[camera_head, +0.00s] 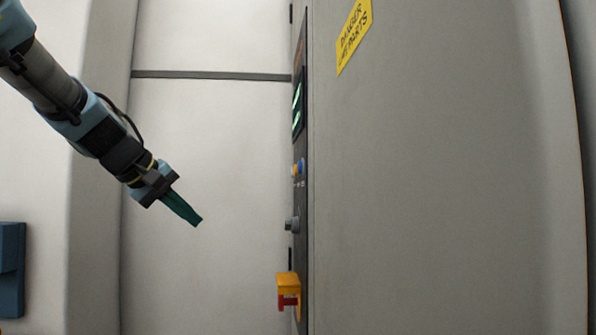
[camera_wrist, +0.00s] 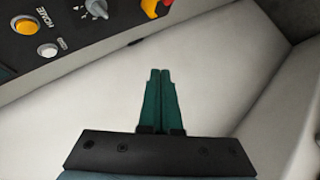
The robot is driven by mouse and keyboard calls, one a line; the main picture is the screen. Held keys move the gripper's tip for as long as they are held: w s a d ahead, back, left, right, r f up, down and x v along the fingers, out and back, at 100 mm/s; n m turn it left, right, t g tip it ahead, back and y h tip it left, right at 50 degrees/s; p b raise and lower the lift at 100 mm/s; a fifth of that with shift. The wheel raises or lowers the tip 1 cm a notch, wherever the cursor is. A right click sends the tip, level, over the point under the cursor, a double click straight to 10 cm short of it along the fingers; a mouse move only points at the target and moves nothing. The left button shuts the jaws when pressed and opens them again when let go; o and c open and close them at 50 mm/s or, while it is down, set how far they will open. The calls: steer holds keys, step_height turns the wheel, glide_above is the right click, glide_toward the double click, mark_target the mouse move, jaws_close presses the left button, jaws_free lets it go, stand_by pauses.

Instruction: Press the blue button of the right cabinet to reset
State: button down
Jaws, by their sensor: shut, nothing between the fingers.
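The right cabinet (camera_head: 440,200) is a large grey box that fills the right half of the head view. Its dark control panel (camera_head: 300,205) is seen almost edge-on at the cabinet's left side. A small blue button (camera_head: 301,166) sticks out of the panel beside a yellow one. In the wrist view the panel (camera_wrist: 75,30) is at the upper left, but no blue button shows there. My gripper (camera_head: 199,223) has dark green fingers, shut and empty, left of and lower than the blue button, apart from the panel. The shut fingers also show in the wrist view (camera_wrist: 160,72).
A yellow button (camera_wrist: 28,25), a white button (camera_wrist: 47,50) and a grey knob (camera_wrist: 97,8) are on the panel. A yellow and red switch (camera_head: 288,288) juts out low on it. Pale wall (camera_head: 210,130) lies behind my gripper. Open space separates gripper and panel.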

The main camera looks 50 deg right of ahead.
mark_target(300, 168)
steer(key=s+d+r+m+g+h, duration=0.1)
steer(key=s+d+r+h, duration=0.1)
steer(key=s+d+r, duration=0.4)
step_height(300, 168, up, 4)
steer(key=shift+d+r+m+g+h, duration=0.15)
steer(key=shift+d+m+g+h, duration=0.15)
steer(key=shift+d+g+h, duration=0.1)
steer(key=shift+s, duration=0.15)
steer(key=s+d+p, duration=0.2)
steer(key=s+d, duration=0.3)
steer(key=d, duration=0.1)
steer(key=shift+s+d, duration=0.2)
steer(key=shift+d, duration=0.15)
steer(key=shift+s+d, duration=0.1)
steer(key=shift+d, duration=0.05)
stand_by(1.5)
steer(key=shift+s+d, duration=0.15)
steer(key=shift+d, duration=0.05)
